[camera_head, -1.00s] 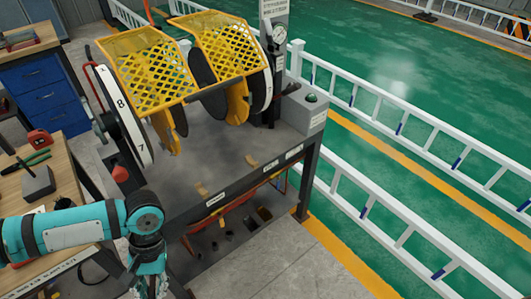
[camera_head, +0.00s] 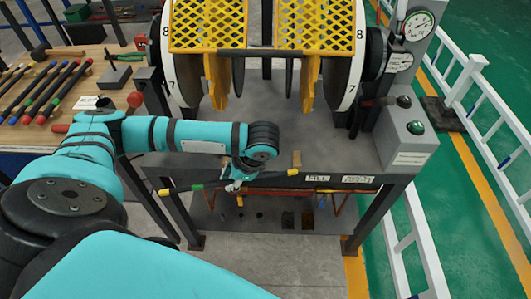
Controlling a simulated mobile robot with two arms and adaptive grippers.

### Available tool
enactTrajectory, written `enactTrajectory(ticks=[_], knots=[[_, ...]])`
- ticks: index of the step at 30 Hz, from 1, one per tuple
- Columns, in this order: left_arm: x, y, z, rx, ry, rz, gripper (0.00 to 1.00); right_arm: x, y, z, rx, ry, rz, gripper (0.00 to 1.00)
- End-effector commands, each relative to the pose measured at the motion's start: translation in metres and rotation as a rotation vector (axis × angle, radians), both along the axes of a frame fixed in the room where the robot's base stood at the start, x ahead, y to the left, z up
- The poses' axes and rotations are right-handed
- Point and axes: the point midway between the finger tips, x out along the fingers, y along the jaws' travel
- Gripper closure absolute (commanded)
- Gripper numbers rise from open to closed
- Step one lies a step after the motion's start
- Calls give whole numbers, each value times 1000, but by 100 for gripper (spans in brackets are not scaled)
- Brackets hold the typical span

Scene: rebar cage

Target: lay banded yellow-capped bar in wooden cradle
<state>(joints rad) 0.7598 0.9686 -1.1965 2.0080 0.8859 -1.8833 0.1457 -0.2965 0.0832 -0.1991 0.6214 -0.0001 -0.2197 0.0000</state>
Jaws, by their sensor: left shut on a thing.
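My left gripper (camera_head: 236,183) is shut on a thin dark bar (camera_head: 268,177) near its middle. The bar has yellow caps at both ends and a green band on its left part. It lies roughly level, its right end a little higher in the picture, in front of the bench's front edge. The rest of the cradle is hidden behind my left forearm. My right gripper is not in view.
The grey bench (camera_head: 355,155) carries a machine with yellow mesh guards (camera_head: 315,25) and numbered discs over its middle. A control box (camera_head: 408,140) is at its right. A wooden table (camera_head: 50,135) at left holds several colour-capped bars. White railings (camera_head: 480,100) stand at right.

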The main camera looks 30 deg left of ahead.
Motion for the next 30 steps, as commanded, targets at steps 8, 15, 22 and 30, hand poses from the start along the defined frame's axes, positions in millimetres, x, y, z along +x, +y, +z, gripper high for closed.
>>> enactTrajectory(ticks=[8,15,22,30], knots=[[4,58,-2,-2,-6,-207,100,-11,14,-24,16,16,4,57],[39,47,-1,-7,-10,-233,100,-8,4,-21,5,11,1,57],[92,22,-7,-7,-10,-230,100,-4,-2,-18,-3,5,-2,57],[136,1,-12,-6,-7,-231,100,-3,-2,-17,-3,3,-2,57]])
